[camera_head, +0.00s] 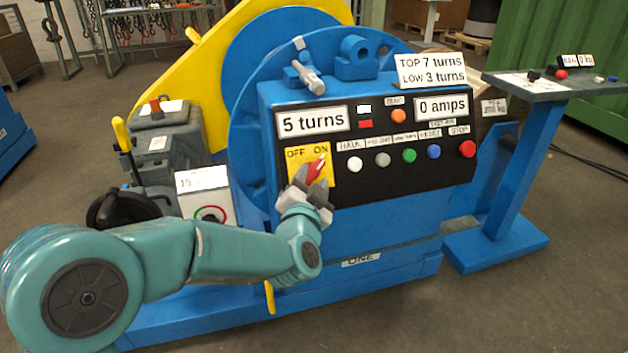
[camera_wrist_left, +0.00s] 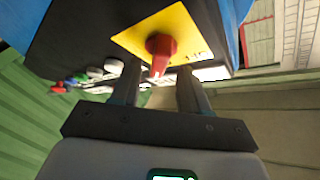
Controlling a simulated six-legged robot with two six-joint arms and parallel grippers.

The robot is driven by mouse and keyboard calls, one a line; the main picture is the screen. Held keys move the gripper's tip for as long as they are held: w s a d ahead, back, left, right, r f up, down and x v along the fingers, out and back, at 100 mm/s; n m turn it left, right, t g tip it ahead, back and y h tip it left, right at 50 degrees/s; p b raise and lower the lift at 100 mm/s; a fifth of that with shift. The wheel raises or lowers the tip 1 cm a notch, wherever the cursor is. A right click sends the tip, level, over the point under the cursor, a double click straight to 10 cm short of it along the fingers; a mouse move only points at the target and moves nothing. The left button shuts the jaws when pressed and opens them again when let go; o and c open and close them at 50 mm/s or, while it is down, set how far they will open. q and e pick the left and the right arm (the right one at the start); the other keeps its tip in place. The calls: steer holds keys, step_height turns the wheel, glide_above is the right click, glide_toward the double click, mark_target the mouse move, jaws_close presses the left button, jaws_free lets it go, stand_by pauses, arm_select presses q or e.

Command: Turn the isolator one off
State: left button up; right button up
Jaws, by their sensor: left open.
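The isolator is a red handle (camera_head: 316,168) on a yellow plate (camera_head: 295,170) marked OFF at its left and ON at its right. The plate sits at the left end of the black panel of the blue machine labelled ONE. In the head view the handle leans up and right, toward ON. My left gripper (camera_head: 309,188) is just below and in front of the handle. In the left wrist view the open fingers (camera_wrist_left: 156,88) stand either side of the tip of the red handle (camera_wrist_left: 161,52); contact cannot be told. My right gripper is not in view.
Several coloured buttons (camera_head: 409,156) line the panel right of the isolator. A small stand (camera_head: 545,90) with more controls stands at the right. A box with a dark knob (camera_head: 208,214) is left of my left gripper. A metal lever (camera_head: 309,78) sticks out above the panel.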

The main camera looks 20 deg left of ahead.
mark_target(313, 172)
arm_select(q)
steer(key=shift+w+a, duration=0.2)
steer(key=shift+w, duration=1.05)
jaws_close()
